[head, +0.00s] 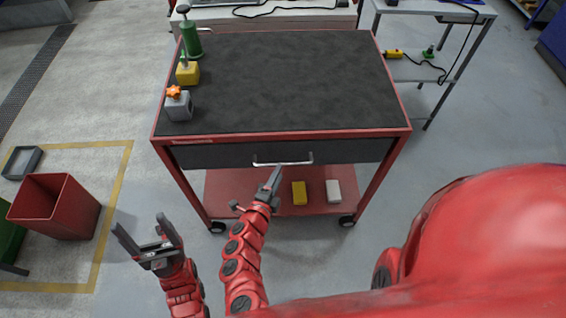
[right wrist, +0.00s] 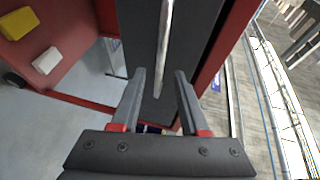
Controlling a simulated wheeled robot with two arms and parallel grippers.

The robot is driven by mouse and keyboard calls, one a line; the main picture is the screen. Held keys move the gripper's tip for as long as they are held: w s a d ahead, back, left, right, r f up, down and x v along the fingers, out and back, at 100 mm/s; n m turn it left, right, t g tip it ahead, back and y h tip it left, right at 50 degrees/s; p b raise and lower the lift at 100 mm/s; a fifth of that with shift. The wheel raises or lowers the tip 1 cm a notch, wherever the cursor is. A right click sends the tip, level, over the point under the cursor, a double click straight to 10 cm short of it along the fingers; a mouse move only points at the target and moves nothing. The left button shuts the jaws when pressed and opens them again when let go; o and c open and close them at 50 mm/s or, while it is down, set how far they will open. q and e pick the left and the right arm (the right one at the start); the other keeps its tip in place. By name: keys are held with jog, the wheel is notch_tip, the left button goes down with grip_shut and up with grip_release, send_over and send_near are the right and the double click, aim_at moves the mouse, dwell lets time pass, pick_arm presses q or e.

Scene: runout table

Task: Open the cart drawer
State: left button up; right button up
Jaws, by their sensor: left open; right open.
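The red cart has a dark drawer front (head: 350,151) just under its top, flush with the frame, so the drawer looks shut. A silver bar handle (head: 283,163) runs across the middle of the drawer front. My right gripper (head: 275,172) is at the handle, just in front of the drawer. In the right wrist view its fingers (right wrist: 160,76) are open, and the handle (right wrist: 166,45) appears in line with the gap between them. I cannot tell whether they touch it. My left gripper (head: 142,229) is open and empty, over the floor left of the cart.
Green, yellow and grey items stand along the left edge of the cart's dark top (head: 290,80). A yellow block (head: 299,193) and a white block (head: 333,190) lie on the lower shelf. A red bin (head: 55,206) stands on the floor at left.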

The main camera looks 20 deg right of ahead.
jog(key=x, duration=0.5)
jog(key=shift+w+d, duration=0.2)
jog(key=shift+w, duration=0.05)
jog(key=shift+f, duration=0.1)
grip_shut()
dwell(1.1)
